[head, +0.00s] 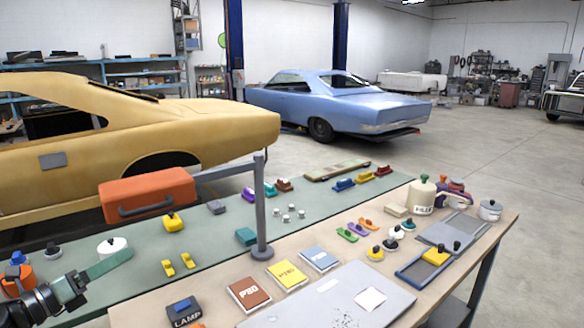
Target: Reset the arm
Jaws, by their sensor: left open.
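My left arm comes in at the bottom left corner, dark and jointed. Its gripper (74,287) is open near the left end of the green work surface (190,262). A flat teal bar (105,264) shows just past the gripper; I cannot tell whether they touch. A white round piece with a dark knob (112,246) stands just behind the bar. My right gripper is not in view.
A grey post (261,210) with an arm bearing an orange box (148,194) rises mid-table. Books, a grey panel (330,300), small coloured blocks and a beige canister (422,196) crowd the wooden front (260,290). A yellow car (200,130) and blue car (340,100) stand beyond.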

